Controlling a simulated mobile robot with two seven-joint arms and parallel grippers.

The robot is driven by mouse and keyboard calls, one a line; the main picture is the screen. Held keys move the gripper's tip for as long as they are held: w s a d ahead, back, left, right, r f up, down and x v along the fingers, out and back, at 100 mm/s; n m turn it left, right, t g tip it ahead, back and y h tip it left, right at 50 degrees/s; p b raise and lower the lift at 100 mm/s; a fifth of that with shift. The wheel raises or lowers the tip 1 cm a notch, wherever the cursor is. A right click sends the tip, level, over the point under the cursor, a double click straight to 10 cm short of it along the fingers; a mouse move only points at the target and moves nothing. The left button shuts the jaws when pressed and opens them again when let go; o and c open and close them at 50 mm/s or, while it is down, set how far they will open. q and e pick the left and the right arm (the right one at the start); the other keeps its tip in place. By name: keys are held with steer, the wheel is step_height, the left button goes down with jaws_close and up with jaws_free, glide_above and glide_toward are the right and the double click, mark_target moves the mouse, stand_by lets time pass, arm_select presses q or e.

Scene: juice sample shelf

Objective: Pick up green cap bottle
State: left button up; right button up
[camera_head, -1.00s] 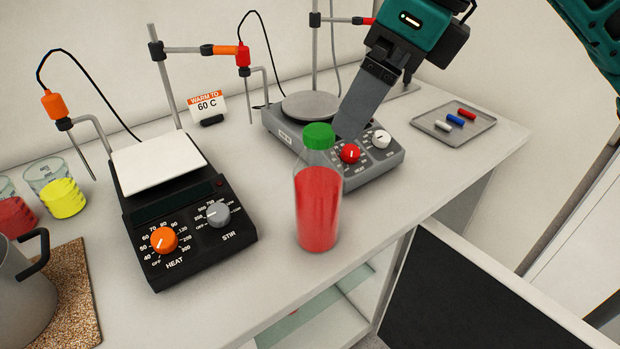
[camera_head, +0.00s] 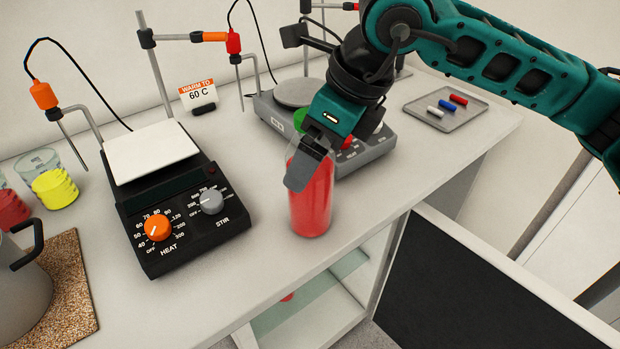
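The green cap bottle (camera_head: 312,208) stands upright on the bench near its front edge, filled with red liquid. Its green cap (camera_head: 300,118) is partly covered by my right gripper. My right gripper (camera_head: 303,172) comes in from the right and points down at the bottle's upper part. One grey finger lies across the near left side of the bottle's neck and shoulder. The other finger is hidden, so I cannot tell whether it is open or shut on the bottle. My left gripper is not in view.
A black hot plate (camera_head: 180,215) stands left of the bottle. A grey hot plate (camera_head: 370,155) is close behind it, partly covered by my arm. A tray (camera_head: 425,105) with small coloured bars is at the back right. Beakers (camera_head: 55,188) stand at the left.

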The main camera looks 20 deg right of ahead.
jaws_close()
stand_by(0.9)
steer(key=shift+r, duration=0.1)
